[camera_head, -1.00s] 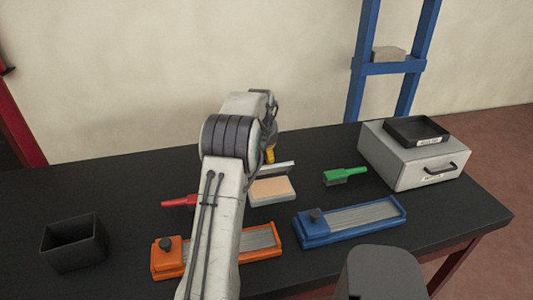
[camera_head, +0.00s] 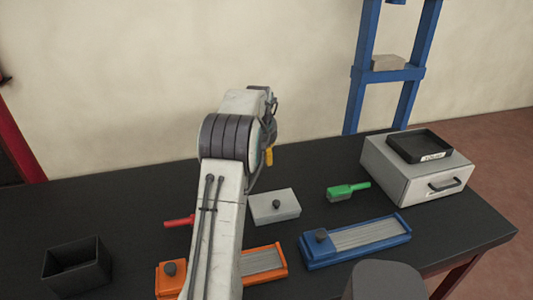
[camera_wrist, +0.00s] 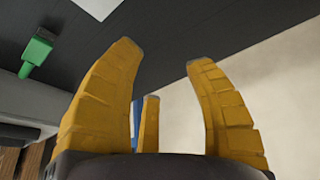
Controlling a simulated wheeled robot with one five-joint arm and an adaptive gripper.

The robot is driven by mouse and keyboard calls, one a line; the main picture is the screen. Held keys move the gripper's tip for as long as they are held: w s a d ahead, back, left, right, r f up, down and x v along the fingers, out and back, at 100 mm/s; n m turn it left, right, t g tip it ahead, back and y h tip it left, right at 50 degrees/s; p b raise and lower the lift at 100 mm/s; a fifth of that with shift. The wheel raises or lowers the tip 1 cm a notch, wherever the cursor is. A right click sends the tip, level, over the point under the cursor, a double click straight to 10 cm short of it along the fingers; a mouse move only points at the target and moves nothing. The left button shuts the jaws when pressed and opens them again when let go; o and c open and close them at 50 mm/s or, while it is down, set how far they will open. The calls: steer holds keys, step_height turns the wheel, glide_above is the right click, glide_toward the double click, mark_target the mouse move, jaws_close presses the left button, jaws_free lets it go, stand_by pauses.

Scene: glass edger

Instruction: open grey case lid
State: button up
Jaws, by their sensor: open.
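The grey case (camera_head: 276,212) sits on the black table just right of my arm in the head view. Its lid (camera_head: 262,202) lies flat and shut, with a dark round knob (camera_head: 276,204) on top. My gripper is mostly hidden behind my arm in the head view; only a bit of yellow finger (camera_head: 269,156) shows, above and behind the case. In the wrist view my gripper (camera_wrist: 165,60) has its yellow fingers spread and nothing between them. A pale patch (camera_wrist: 97,6) at the top edge there may be the case; I cannot tell.
A green brush (camera_head: 347,190), also in the wrist view (camera_wrist: 37,50), lies right of the case. A blue-framed tray (camera_head: 355,240) and an orange one (camera_head: 262,264) lie in front. A grey drawer box (camera_head: 395,172) stands right. A black bin (camera_head: 77,268) stands left.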

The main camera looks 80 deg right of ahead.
steer(key=shift+a+r, duration=0.15)
steer(key=shift+r, duration=0.3)
steer(key=shift+r, duration=0.1)
steer(key=v, duration=0.8)
steer(key=shift+a, duration=0.35)
steer(key=shift+o, duration=0.4)
steer(key=shift+s, duration=0.15)
steer(key=shift+r, duration=0.15)
steer(key=shift+c, duration=0.3)
steer(key=shift+d+r+p, duration=0.15)
steer(key=shift+r+p, duration=0.6)
steer(key=shift+p, duration=0.25)
steer(key=shift+d+r+p, duration=0.2)
steer(key=shift+r+p, duration=0.6)
steer(key=shift+p, duration=0.15)
